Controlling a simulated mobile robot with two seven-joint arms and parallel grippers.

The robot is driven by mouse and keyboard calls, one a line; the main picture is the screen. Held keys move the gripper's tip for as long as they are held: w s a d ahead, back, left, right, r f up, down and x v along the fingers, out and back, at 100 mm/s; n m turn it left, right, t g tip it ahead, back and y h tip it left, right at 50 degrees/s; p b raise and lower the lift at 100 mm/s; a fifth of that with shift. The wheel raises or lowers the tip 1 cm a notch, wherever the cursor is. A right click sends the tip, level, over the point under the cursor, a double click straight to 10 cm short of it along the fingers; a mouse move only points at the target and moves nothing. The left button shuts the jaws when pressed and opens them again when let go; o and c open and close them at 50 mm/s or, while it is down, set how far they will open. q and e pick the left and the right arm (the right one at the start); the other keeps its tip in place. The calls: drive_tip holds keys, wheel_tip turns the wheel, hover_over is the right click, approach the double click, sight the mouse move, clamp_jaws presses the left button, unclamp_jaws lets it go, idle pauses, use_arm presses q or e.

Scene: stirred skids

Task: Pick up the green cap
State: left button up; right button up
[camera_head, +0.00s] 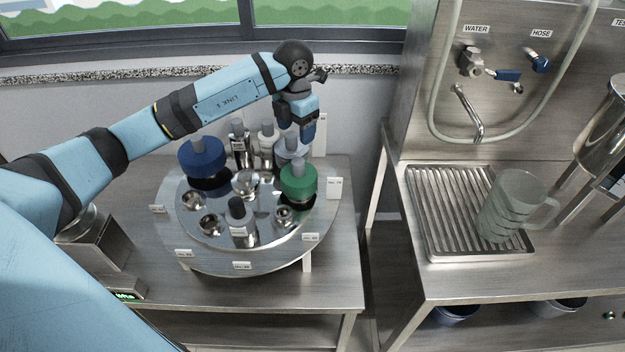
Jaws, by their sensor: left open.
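The green cap (298,182) is a round green piece with a grey knob on top, at the right side of a round metal carousel (270,258). My left gripper (308,132) reaches in from the left and points down, above and behind the green cap. It is open and apart from the cap. Its fingers are small and dark in this view. A grey-capped bottle (291,150) stands close under and beside the gripper; whether they touch cannot be told. My right gripper is not in view.
A blue cap (202,157) sits at the carousel's back left. Several small bottles and steel cups share the carousel, including a front bottle (241,222). A sink counter at right holds a ribbed drain tray (428,215) and a clear jug (508,207). A gap separates both benches.

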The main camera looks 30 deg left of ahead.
sight(298, 161)
use_arm(q)
wheel_tip(298, 161, down, 8)
drive_tip(key=shift+s+r+p, duration=0.1)
drive_tip(key=shift+p, duration=0.25)
drive_tip(key=shift+w+f+p, duration=0.15)
drive_tip(key=shift+f+p, duration=0.1)
drive_tip(key=shift+f, duration=1.05)
drive_tip(key=shift+w+f+p, duration=0.1)
drive_tip(key=shift+f+p, duration=0.15)
drive_tip(key=shift+f, duration=1.05)
clamp_jaws()
